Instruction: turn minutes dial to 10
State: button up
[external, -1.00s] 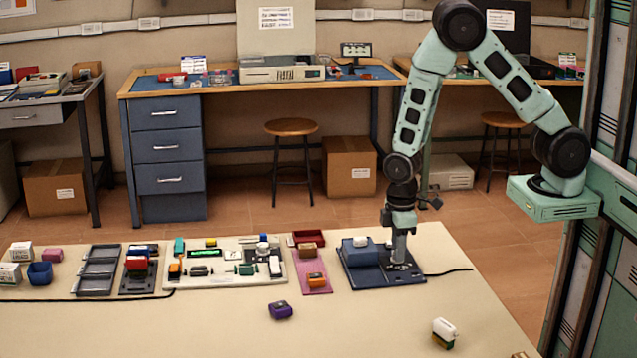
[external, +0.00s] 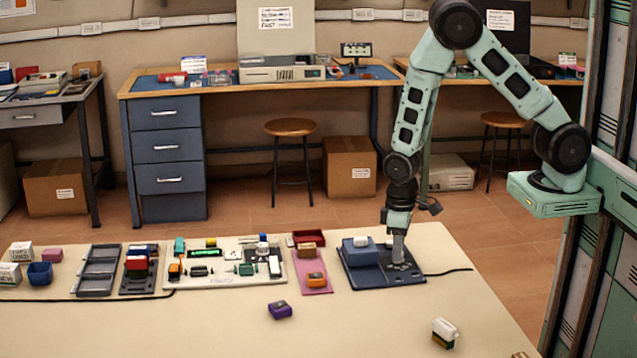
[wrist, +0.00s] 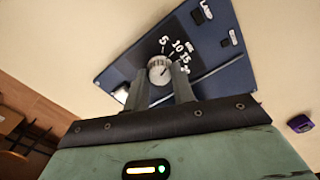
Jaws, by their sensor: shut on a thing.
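The minutes dial (wrist: 158,66) is a small ribbed pale knob on a dark blue panel (wrist: 215,58). White marks 5, 10 and 15 lie beside it in the wrist view, with a further mark partly hidden by a finger. A dark line on the knob's face is too small to read surely against the marks. My gripper (wrist: 160,79) is shut on the dial, one finger at each side. In the external view my gripper (external: 401,262) points down at the right part of the panel (external: 356,282) and hides the dial.
A raised blue block (external: 358,253) with a white piece stands left of my gripper on the panel. A pink tray (external: 318,291) is further left. A purple block (external: 280,309) and a white-and-green block (external: 444,333) lie in front. The table between them is clear.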

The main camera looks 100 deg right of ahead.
jog(key=shift+m, duration=0.6)
jog(key=o, duration=1)
notch_tip(320, 180, up, 18)
jog(key=p, duration=0.2)
jog(key=shift+f, duration=0.25)
